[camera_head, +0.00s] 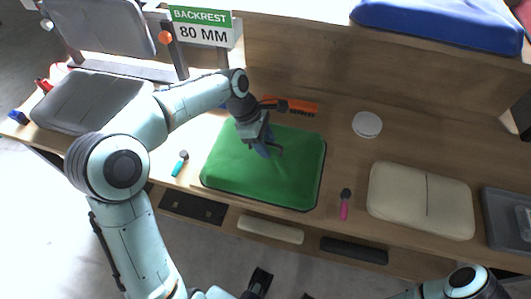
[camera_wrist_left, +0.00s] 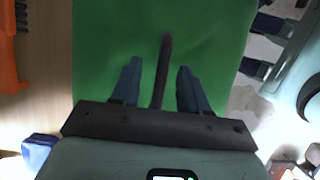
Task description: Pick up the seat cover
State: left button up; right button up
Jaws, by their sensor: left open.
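A green padded piece with a dark edge (camera_head: 290,175), which looks like the seat cover, lies flat on the wooden bench. It fills much of the left wrist view (camera_wrist_left: 110,35). My left gripper (camera_head: 266,147) is over its upper middle, with its fingers pointing at the green surface. In the left wrist view the two blue fingers (camera_wrist_left: 158,68) are apart. A thin dark rod shows between them, and nothing is clearly gripped. I cannot tell whether the fingertips touch the cover.
A beige cushion (camera_head: 420,200), a white disc (camera_head: 367,124) and a pink-handled tool (camera_head: 345,205) lie to the right. An orange tool (camera_head: 290,106) is behind the cover. A teal-handled tool (camera_head: 179,165) and a grey cushion (camera_head: 92,102) are left. A BACKREST sign (camera_head: 202,28) stands behind.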

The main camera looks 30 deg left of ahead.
pick_arm(q)
grip_shut()
jog(key=shift+r, duration=0.2)
notch_tip(320, 180, up, 20)
jog(key=p, duration=0.5)
pick_arm(e)
jog(key=r, duration=0.1)
jog(key=w+r, duration=0.1)
jog(key=r, duration=0.3)
jog(key=shift+w+r, duration=0.1)
jog(key=shift+w, duration=0.3)
